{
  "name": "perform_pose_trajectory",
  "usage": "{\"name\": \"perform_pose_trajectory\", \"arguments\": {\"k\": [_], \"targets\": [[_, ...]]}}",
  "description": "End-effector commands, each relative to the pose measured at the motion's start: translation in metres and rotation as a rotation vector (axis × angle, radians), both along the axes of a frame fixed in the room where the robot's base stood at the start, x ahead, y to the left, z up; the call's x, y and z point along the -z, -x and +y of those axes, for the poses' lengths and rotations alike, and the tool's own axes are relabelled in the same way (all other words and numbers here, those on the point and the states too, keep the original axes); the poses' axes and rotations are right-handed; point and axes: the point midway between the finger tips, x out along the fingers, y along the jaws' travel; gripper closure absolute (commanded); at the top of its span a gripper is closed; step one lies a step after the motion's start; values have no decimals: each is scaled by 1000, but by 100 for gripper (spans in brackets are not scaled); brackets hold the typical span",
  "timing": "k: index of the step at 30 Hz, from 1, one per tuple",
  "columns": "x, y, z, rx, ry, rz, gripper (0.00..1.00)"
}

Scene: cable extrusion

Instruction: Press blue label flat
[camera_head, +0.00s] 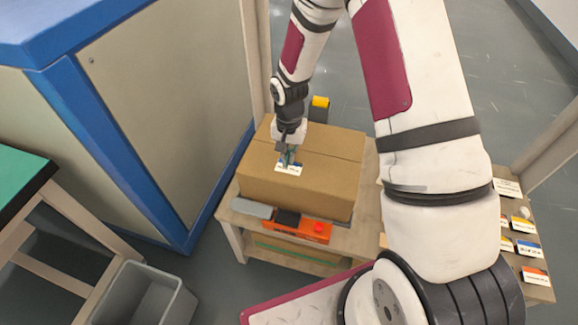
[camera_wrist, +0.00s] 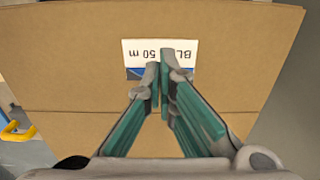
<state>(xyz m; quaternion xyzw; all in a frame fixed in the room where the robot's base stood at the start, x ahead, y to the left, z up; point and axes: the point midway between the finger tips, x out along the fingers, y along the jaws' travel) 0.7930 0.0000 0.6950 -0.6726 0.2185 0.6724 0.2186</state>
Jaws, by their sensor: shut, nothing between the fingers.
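The blue label (camera_wrist: 187,49) is white with a blue band and dark print, and lies on top of a cardboard box. It also shows in the head view (camera_head: 286,169). The cardboard box (camera_head: 325,178) sits closed on a wooden table. My gripper (camera_wrist: 160,68) is shut and empty, with its fingertips over the label's blue band. In the head view my gripper (camera_head: 288,160) points down at the label. The fingertips hide part of the band, and I cannot tell whether they touch it.
An orange and black tool (camera_head: 312,230) lies on the wooden table (camera_head: 232,219) before the box. A yellow-topped item (camera_head: 320,103) stands behind it. Several other labels (camera_head: 528,249) lie on a surface at right.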

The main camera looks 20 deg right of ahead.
Motion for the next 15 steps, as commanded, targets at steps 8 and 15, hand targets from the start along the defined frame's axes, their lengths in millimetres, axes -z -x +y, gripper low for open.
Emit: {"name": "perform_pose_trajectory", "arguments": {"k": [8,15], "targets": [[7,0,0,0,0,1,100],[12,0,0,0,0,1,100]]}}
